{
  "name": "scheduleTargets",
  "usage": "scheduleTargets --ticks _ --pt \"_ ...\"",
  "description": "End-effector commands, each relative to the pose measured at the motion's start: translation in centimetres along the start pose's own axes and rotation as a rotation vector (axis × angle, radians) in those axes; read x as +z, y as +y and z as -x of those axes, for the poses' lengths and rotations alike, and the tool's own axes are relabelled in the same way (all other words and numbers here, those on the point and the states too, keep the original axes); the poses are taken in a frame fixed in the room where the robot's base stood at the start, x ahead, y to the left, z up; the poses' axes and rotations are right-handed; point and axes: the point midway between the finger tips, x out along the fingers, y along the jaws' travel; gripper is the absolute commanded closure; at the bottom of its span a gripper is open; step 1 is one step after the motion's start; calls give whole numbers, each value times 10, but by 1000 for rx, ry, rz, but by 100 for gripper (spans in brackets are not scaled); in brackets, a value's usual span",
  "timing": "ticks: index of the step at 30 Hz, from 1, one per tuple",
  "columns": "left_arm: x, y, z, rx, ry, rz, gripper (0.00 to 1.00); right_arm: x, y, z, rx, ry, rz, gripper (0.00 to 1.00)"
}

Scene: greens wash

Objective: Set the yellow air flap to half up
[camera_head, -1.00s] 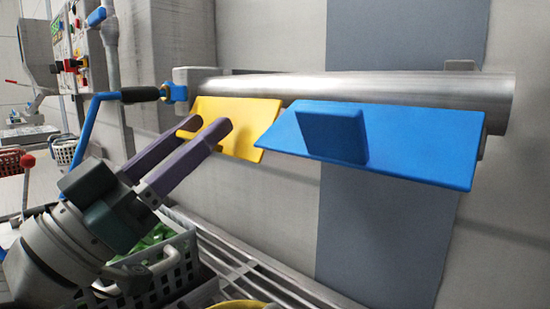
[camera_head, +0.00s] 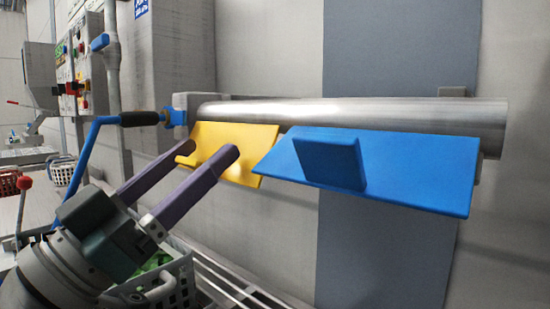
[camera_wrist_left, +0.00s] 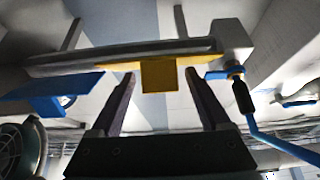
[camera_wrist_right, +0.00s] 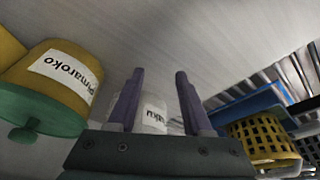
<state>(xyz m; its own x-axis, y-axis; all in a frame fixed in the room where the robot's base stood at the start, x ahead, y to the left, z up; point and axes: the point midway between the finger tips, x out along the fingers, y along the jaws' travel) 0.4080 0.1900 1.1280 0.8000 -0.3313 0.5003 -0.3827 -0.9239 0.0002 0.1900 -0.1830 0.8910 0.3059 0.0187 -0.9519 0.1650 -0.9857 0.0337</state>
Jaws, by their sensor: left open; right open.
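The yellow air flap (camera_head: 240,140) hangs tilted from the metal pipe (camera_head: 350,115), left of the blue flap (camera_head: 420,170). In the left wrist view the yellow flap's square tab (camera_wrist_left: 159,75) shows between my left fingers. My left gripper (camera_head: 206,150) is open, its fingertips in front of the yellow flap in the head view; I cannot tell whether they touch it. The fingers hide part of the flap. My right gripper (camera_wrist_right: 160,75) is open and empty, away from the flaps, seen only in its own wrist view.
A blue crank lever (camera_head: 90,140) with a black grip stands left of the yellow flap. The blue flap's upright tab (camera_head: 330,160) juts out on the right. A crate of greens (camera_head: 180,280) lies below. Labelled yellow container (camera_wrist_right: 60,75) and yellow basket (camera_wrist_right: 262,140) are near my right gripper.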

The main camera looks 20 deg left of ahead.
Motion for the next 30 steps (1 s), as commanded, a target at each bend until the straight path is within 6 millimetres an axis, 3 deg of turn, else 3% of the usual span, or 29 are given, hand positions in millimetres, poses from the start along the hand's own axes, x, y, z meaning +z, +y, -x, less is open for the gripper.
scheduleTargets --ticks 5,12,18,30 --pt "2 0 17 -1 -5 0 20 0 0 -1 1 0 1 50" --pt "2 0 66 0 -5 -1 20 2 0 -6 1 0 2 50" --pt "1 0 93 0 -2 0 20 3 0 -9 1 0 2 50" --pt "0 0 99 0 1 0 20 3 0 -9 1 0 2 50"
